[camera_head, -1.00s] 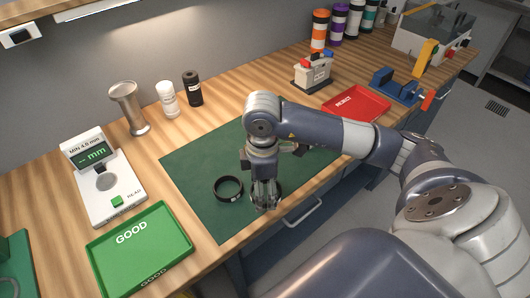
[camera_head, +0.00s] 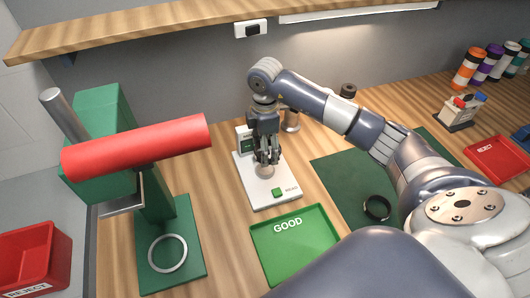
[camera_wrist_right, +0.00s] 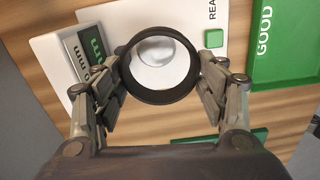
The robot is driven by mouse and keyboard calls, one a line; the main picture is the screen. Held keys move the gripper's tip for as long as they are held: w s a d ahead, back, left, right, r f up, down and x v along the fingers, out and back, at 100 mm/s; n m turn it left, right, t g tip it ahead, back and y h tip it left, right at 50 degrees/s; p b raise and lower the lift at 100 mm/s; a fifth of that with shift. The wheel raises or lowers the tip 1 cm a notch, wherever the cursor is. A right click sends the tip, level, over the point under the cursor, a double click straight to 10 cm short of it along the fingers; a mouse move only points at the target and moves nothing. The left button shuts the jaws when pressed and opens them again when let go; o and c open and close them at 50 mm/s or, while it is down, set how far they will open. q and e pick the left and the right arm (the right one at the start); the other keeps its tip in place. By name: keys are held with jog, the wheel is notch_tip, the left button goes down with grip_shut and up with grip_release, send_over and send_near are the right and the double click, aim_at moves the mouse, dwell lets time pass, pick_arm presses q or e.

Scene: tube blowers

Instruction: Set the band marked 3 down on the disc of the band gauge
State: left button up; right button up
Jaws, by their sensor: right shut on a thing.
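My right gripper (camera_head: 266,158) is shut on a black band (camera_wrist_right: 160,97), which it holds by opposite sides; no number on it can be read. The band gauge (camera_head: 274,198) is a white box with a small screen and a green button. In the right wrist view its pale disc (camera_wrist_right: 155,50) shows through the band, slightly off centre. The band is over the disc; I cannot tell whether it touches. In the head view the band is mostly hidden by the fingers. My left gripper is not in view.
A green GOOD tray (camera_head: 296,243) lies just in front of the gauge. Another black band (camera_head: 377,207) lies on the green mat (camera_head: 340,172). A green stand (camera_head: 170,245) with a red roller (camera_head: 137,147) rises at the left. A red REJECT tray (camera_head: 497,158) is at the right.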

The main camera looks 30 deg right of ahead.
aim_at(263, 169)
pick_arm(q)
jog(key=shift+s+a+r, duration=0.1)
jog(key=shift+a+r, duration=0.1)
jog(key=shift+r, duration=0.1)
pick_arm(e)
jog(key=shift+w+a+r, duration=0.1)
jog(key=shift+w+r, duration=0.1)
jog(key=shift+w, duration=0.2)
jog(key=shift+f+b, duration=1.15)
jog(key=shift+f, duration=1.2)
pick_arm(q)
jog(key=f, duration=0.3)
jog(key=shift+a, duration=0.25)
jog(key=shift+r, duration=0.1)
pick_arm(e)
jog(key=shift+r, duration=0.1)
pick_arm(q)
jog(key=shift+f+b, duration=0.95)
jog(key=shift+b, duration=0.1)
pick_arm(e)
jog(key=shift+f, duration=1.45)
